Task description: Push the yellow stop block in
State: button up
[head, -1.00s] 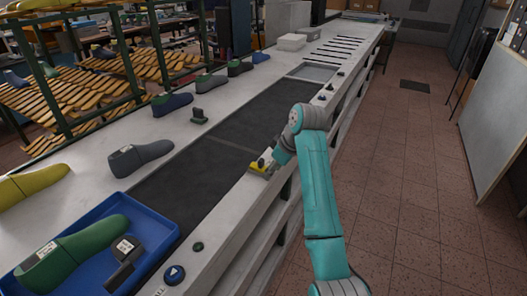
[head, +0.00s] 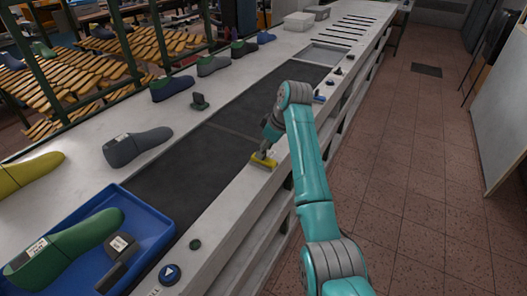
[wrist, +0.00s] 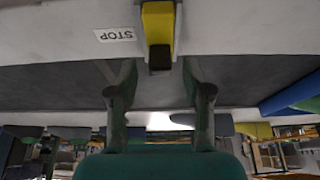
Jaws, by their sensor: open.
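The yellow stop block (head: 264,161) sits on the near edge of the pale bench, beside the dark conveyor belt (head: 225,128). In the wrist view the yellow block (wrist: 158,28) is at the top centre with a dark end piece pointing toward the belt. A white STOP label (wrist: 115,35) lies beside it. My gripper (wrist: 158,68) is open. Its two fingers stand apart on the belt side of the block, one to each side of its dark end. In the head view my gripper (head: 266,146) is right at the block; whether it touches cannot be told.
A blue tray (head: 163,220) with a green shoe last (head: 70,245) and a dark block is at the near end of the belt. A small dark stop (head: 199,101) stands on the far side. Round buttons (head: 169,273) line the near edge. The belt beside the block is clear.

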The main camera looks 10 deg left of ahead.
jog(key=shift+x, duration=0.9)
grip_shut()
jog(key=shift+w+a+r, duration=0.1)
jog(key=shift+w+a, duration=0.2)
jog(key=shift+a, duration=0.55)
jog(key=shift+w+a+f, duration=0.1)
jog(key=shift+w+a, duration=0.2)
jog(key=shift+a, duration=0.5)
jog(key=shift+w+a+r, duration=0.1)
jog(key=shift+w+a, duration=0.25)
jog(key=shift+a, duration=0.5)
grip_release()
jog(key=shift+a, duration=0.15)
